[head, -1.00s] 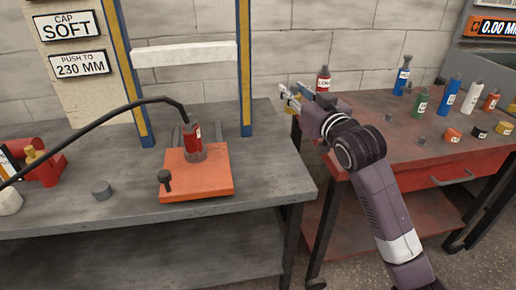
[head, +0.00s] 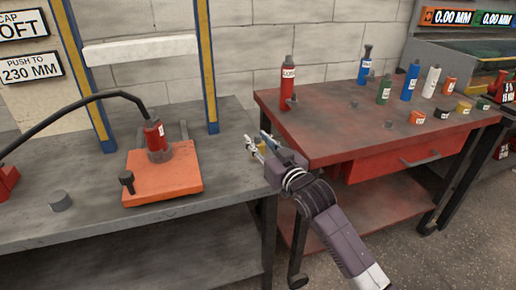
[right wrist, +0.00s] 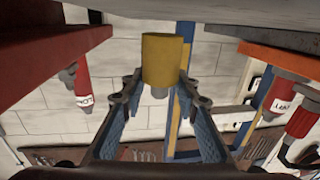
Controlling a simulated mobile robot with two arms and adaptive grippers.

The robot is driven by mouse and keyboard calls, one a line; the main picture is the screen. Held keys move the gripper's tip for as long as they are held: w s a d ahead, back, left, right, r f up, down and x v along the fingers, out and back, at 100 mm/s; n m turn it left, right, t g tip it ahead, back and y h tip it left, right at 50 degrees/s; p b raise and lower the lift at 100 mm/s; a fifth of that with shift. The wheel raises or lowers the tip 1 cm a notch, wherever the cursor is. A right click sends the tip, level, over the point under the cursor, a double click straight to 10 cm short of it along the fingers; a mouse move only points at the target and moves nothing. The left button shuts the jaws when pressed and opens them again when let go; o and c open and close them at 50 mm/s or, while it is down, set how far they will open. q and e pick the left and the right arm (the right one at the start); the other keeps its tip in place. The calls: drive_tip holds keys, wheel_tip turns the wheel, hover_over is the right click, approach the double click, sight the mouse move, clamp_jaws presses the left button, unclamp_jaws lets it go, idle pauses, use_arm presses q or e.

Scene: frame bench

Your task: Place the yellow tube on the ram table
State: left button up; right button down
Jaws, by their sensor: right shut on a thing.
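The yellow tube (right wrist: 162,60) is held between the fingertips of my right gripper (right wrist: 160,92), with a grey stub showing at its end. The likely ram table is the orange plate (head: 180,185) on the grey bench (head: 85,222). A red ram cylinder (head: 154,134) with a black hose stands on it, apart from the gripper. My left gripper is not in view.
Blue-and-yellow frame posts (head: 207,60) carry a white crossbar (head: 140,48) behind the plate. A grey knob (head: 59,201) sits left on the bench. The red cart (head: 310,135) holds a red bottle (head: 288,88), other bottles and small rings. The bench right of the plate is clear.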

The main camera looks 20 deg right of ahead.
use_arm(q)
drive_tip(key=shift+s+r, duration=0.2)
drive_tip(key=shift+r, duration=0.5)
use_arm(e)
drive_tip(key=shift+f, duration=0.7)
drive_tip(key=shift+f, duration=0.15)
drive_tip(key=c, duration=1.5)
unclamp_jaws()
drive_tip(key=shift+s, duration=0.3)
use_arm(q)
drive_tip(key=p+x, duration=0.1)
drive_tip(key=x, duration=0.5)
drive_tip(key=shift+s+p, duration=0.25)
drive_tip(key=shift+p, duration=0.05)
use_arm(e)
drive_tip(key=s+d, duration=0.2)
drive_tip(key=s, duration=0.9)
drive_tip(key=shift+d, duration=0.15)
